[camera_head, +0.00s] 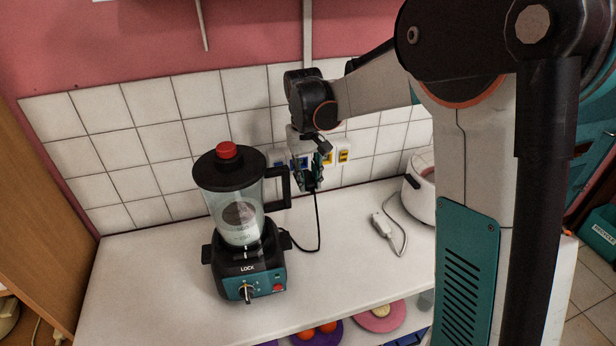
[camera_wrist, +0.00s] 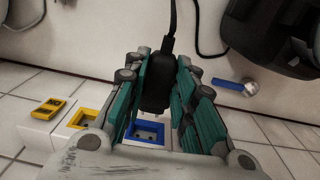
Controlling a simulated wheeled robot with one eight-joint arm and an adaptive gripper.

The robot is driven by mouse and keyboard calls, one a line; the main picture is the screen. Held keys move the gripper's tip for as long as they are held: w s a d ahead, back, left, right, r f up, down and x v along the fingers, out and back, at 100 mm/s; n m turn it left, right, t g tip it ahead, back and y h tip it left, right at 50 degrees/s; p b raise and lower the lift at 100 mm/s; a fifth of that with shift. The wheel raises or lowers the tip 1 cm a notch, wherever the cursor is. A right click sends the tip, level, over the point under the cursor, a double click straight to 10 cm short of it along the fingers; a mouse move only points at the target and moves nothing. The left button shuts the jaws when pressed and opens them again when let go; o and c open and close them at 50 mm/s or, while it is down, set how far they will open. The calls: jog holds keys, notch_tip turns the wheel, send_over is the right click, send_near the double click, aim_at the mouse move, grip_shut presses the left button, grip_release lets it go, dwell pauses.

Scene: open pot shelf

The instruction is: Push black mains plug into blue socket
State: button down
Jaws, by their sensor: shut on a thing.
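The black mains plug (camera_wrist: 157,82) is between the teal fingers of my gripper (camera_wrist: 160,100), which is shut on it. Its cord runs up out of the wrist view and, in the head view, hangs as a black cable (camera_head: 318,225) to the counter. The blue socket (camera_wrist: 146,132) shows just beyond the plug's lower end in the wrist view, partly covered by plug and fingers. I cannot tell whether plug and socket touch. In the head view my gripper (camera_head: 312,178) is at the wall sockets and hides most of the plug.
Two yellow sockets (camera_wrist: 48,108) (camera_wrist: 84,118) sit beside the blue one on the tiled wall. A blender (camera_head: 240,215) stands close left of my gripper. A white appliance (camera_head: 420,185) and a white plug with cord (camera_head: 382,225) are at the right.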

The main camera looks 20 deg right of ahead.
jog(key=shift+w, duration=0.2)
dwell(0.6)
jog(key=shift+w, duration=0.75)
jog(key=shift+w, duration=0.2)
jog(key=shift+w, duration=0.65)
jog(key=shift+w+p, duration=0.3)
jog(key=shift+w, duration=0.5)
dwell(0.7)
jog(key=c, duration=0.6)
grip_release()
jog(key=shift+r, duration=0.1)
